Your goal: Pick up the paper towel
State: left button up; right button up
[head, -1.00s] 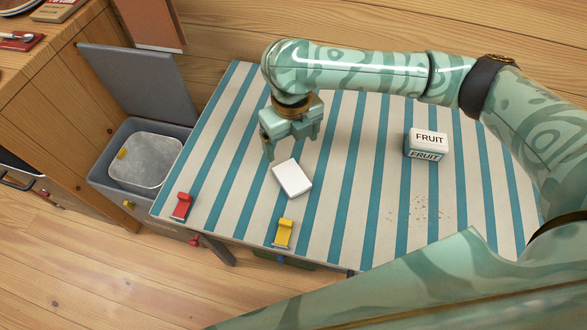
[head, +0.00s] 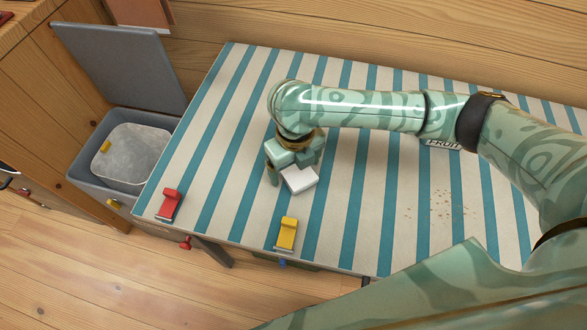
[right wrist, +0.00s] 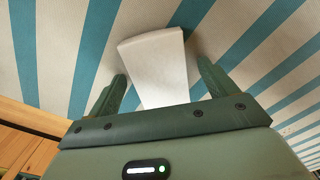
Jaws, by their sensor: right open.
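The paper towel, a white folded block (head: 302,182), lies flat on the striped table. In the right wrist view the white block (right wrist: 157,55) sits between the two green fingers of my right gripper (right wrist: 161,72), one finger on each side with a gap to it. In the head view my right gripper (head: 292,168) is open, low over the far side of the block and covering part of it. Whether the fingers touch the tabletop I cannot tell. My left gripper is not in view.
The blue and white striped table (head: 375,215) carries a red clip (head: 169,204), a yellow clip (head: 287,233), crumbs (head: 438,204) and a FRUIT box (head: 440,143), mostly hidden behind my arm. A grey bin (head: 90,178) with its lid raised stands left of the table.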

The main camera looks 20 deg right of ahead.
aim_at(293, 171)
jog(key=shift+r, duration=0.2)
jog(key=c, duration=1.1)
jog(key=shift+o, duration=0.2)
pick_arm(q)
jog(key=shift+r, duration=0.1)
pick_arm(e)
jog(key=shift+r, duration=0.3)
jog(key=r+p, duration=0.2)
jog(key=r, duration=0.1)
jog(key=r+p, duration=0.1)
jog(key=shift+s+a+r+p, duration=0.15)
jog(key=shift+s+a+p, duration=0.15)
jog(key=shift+p, duration=0.1)
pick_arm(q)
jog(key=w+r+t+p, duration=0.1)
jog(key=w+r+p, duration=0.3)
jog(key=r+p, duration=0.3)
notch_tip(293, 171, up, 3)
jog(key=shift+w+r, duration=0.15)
pick_arm(e)
jog(key=s+a+r, duration=0.8)
jog(key=s+a, duration=0.1)
jog(key=s, duration=0.1)
